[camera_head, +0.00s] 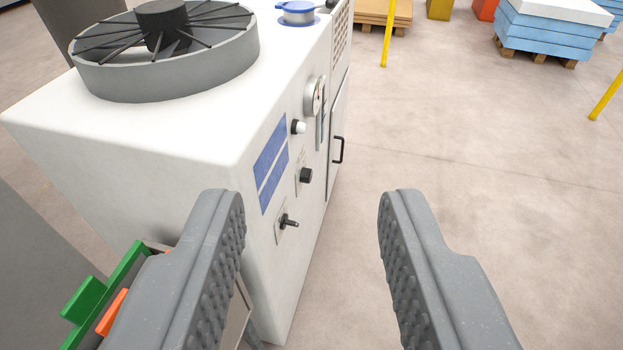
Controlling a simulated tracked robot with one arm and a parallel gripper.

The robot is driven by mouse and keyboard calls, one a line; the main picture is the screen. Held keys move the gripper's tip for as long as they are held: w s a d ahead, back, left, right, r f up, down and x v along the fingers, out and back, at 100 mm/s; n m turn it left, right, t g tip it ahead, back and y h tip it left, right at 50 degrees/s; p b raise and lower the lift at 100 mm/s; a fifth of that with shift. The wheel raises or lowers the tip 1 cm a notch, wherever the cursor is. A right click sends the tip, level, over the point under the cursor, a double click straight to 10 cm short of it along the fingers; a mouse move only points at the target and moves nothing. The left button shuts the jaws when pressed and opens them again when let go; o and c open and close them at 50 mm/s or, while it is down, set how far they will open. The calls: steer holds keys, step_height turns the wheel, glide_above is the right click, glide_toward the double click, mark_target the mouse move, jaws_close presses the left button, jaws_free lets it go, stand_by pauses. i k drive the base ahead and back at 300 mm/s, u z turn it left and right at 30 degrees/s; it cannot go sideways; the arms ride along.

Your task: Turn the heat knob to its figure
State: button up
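A white machine cabinet (160,150) stands at left centre, its control face turned to the right. On that face is a round black knob (306,175) on a small pale plate; its markings are too small to read. Below it is a dark lever-like control (288,221), and above it a small white knob or button (298,127). I cannot tell from labels which is the heat knob. My gripper (312,205) is open and empty, its ridged grey fingers wide apart. The controls show between the fingers, beyond the tips, nearer the left finger; no contact is visible.
A round gauge (315,96), a blue label panel (270,165) and a door handle (338,150) are on the same face. A finned fan housing (165,75) sits on top. A green tray (130,265) is low left. Open floor (450,150) lies right.

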mark_target(306, 174)
steer(key=z, duration=0.3)
steer(key=i, duration=0.95)
steer(key=z, duration=0.15)
